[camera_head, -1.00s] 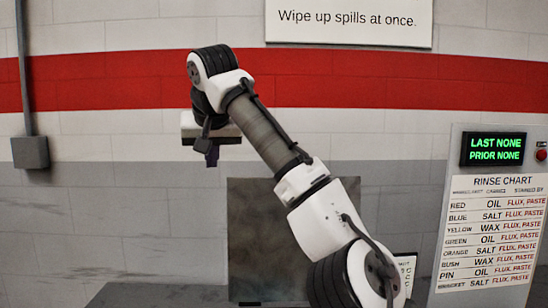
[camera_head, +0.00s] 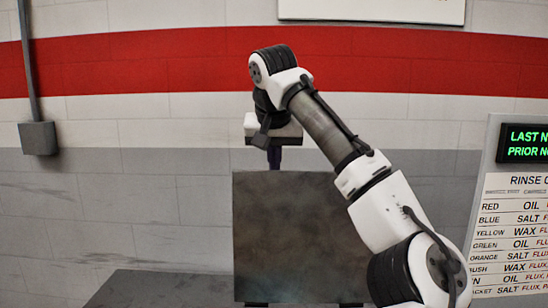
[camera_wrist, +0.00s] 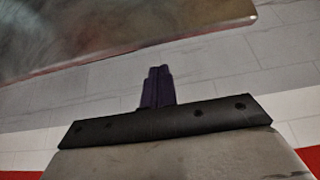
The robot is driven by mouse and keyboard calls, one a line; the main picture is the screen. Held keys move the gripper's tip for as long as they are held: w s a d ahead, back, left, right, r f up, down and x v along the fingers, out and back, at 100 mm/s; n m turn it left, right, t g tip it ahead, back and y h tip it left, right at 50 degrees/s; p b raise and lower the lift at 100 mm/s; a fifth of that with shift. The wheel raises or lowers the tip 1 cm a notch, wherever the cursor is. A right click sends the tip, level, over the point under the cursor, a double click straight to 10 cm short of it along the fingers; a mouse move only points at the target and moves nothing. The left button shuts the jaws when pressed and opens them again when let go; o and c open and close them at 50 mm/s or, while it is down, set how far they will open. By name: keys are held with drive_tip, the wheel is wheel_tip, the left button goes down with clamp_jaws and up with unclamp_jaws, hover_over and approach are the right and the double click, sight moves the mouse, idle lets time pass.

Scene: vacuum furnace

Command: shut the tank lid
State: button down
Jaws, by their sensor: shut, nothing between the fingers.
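The tank lid, a dark grey-brown square panel (camera_head: 292,238), stands upright against the wall side in the head view. Part of its right side is hidden by my arm. Its edge and face also fill the upper left of the wrist view (camera_wrist: 110,30). My gripper (camera_head: 274,160) is just above the lid's top edge in the head view, pointing down. Its dark fingers are together and empty in the wrist view (camera_wrist: 157,88). I see a gap between the fingertips and the lid there.
A grey flat top (camera_head: 160,290) lies low at the left of the lid. A rinse chart board (camera_head: 520,215) stands at the right with a green display (camera_head: 525,142). A grey wall box (camera_head: 38,138) with a conduit is at the left. The wall is clear between.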

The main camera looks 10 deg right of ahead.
drive_tip(key=s, duration=0.3)
drive_tip(key=shift+s+a+r+p, duration=0.3)
drive_tip(key=shift+s+a+p, duration=0.05)
drive_tip(key=shift+a+p, duration=0.05)
drive_tip(key=shift+s+d, duration=0.1)
